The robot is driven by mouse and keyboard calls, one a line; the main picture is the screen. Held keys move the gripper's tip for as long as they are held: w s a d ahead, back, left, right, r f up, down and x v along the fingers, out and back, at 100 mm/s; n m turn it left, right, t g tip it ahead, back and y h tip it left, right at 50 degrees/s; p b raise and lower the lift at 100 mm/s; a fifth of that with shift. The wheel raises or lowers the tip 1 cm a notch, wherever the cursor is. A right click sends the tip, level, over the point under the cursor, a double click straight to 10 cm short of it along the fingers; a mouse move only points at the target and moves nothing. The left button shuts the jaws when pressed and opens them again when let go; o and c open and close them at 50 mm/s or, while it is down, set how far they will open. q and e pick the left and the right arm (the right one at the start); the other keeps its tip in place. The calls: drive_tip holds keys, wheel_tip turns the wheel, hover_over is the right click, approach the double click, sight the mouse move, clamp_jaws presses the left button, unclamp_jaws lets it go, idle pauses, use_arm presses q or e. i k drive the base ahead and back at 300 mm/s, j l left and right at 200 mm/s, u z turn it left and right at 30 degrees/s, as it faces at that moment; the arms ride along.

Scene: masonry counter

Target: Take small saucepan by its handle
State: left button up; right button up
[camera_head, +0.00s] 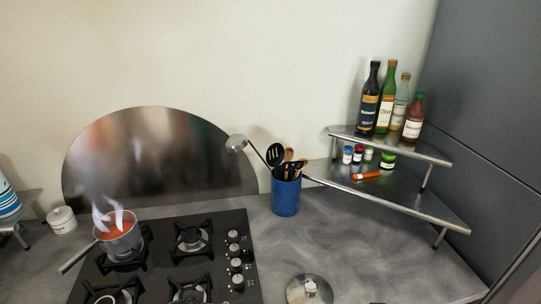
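The small saucepan (120,243) stands on the back left burner of the black gas hob (217,274). It holds orange-red contents, and pale steam or smoke rises from it. Its handle (77,259) points toward the lower left and sticks out past the hob's left edge. Neither of my grippers is in view.
A blue holder (286,197) with utensils and a ladle stands right of the hob. A lid (309,290) lies at the front. A white pot (61,220) stands at left. A metal shelf (400,194) with bottles and jars fills the right corner. Counter between is clear.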

sight(116, 242)
drive_tip(key=k+j+u, duration=0.1)
drive_tip(key=j+u, duration=0.25)
drive_tip(key=k+j+u, duration=0.1)
drive_tip(key=j+u, duration=0.45)
drive_tip(key=u, duration=0.15)
drive_tip(key=z, duration=1.25)
drive_tip(key=k+j+z, duration=0.3)
drive_tip(key=k+j, duration=0.5)
